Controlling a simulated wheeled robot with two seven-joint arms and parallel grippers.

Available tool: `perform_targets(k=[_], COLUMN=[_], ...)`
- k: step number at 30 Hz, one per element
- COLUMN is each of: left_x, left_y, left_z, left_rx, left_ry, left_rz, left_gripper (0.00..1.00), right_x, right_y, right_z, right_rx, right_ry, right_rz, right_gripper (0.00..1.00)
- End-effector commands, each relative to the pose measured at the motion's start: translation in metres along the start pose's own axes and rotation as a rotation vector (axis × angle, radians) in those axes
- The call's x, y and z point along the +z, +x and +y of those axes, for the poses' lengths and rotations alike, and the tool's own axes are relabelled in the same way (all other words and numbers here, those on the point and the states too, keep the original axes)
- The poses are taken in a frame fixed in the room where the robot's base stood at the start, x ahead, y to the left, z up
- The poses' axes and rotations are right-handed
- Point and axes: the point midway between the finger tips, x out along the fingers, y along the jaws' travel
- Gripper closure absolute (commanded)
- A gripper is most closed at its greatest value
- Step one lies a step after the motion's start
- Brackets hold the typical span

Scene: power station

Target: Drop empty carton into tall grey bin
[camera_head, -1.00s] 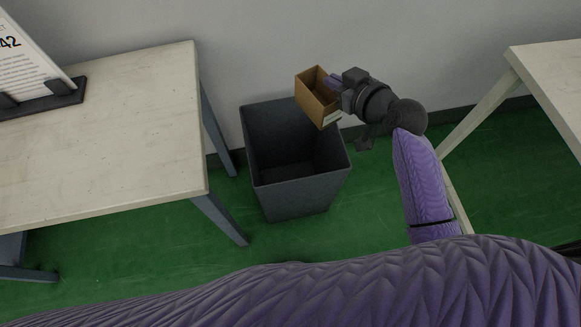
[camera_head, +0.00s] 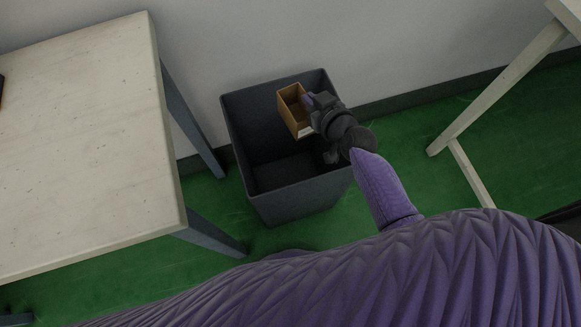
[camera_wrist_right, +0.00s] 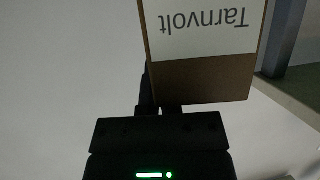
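The carton (camera_head: 294,111) is a small brown open-topped box, and I see no contents in it. It is over the mouth of the tall grey bin (camera_head: 294,202), in the upper middle of the head view. My right gripper (camera_head: 309,102) is shut on the carton's right wall. In the right wrist view the carton (camera_wrist_right: 200,82) fills the top middle, with a white label reading "Tarnvolt" upside down. The fingertips are largely hidden behind the carton there. The bin stands upright on the floor and its visible inside is dark and empty. My left gripper is in neither view.
A pale table (camera_head: 85,150) with grey legs stands left of the bin. Another pale table leg (camera_head: 495,90) stands at the right. The wall (camera_head: 400,45) is close behind the bin. Green floor (camera_head: 420,180) is clear right of the bin.

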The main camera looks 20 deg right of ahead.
Motion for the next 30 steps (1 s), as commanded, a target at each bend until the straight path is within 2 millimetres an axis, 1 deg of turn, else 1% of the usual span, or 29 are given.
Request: perform_targets(k=[1, 10, 12, 14, 15, 16, 22, 24, 26, 30], left_x=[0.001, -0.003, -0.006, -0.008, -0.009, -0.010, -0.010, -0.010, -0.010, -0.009], left_y=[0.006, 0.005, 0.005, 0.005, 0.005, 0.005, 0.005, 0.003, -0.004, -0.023], left_z=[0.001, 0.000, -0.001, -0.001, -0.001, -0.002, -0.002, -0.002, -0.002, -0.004], left_rx=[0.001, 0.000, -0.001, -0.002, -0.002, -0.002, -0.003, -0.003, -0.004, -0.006], left_ry=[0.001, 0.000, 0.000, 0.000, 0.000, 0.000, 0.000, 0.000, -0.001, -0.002], left_rz=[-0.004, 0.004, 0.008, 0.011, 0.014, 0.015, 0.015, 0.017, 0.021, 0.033], left_gripper=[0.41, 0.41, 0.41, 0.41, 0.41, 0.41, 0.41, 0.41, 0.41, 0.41], right_x=[0.007, 0.005, 0.005, 0.005, 0.005, 0.005, 0.005, 0.004, 0.002, -0.001], right_y=[0.003, 0.002, 0.002, 0.002, 0.002, 0.002, 0.002, -0.002, -0.013, -0.050], right_z=[0.000, 0.000, 0.000, 0.000, 0.000, 0.000, 0.000, 0.000, 0.000, 0.000], right_rx=[0.000, 0.000, 0.000, 0.000, 0.000, 0.000, 0.000, 0.000, 0.001, -0.001], right_ry=[0.000, 0.000, 0.000, -0.001, 0.000, -0.001, -0.001, -0.002, -0.004, -0.004], right_rz=[-0.002, 0.002, 0.002, 0.001, 0.001, 0.001, 0.001, 0.000, 0.001, 0.001], right_gripper=[1.00, 1.00, 0.82, 0.69, 0.61, 0.55, 0.55, 0.55, 0.55, 0.55])
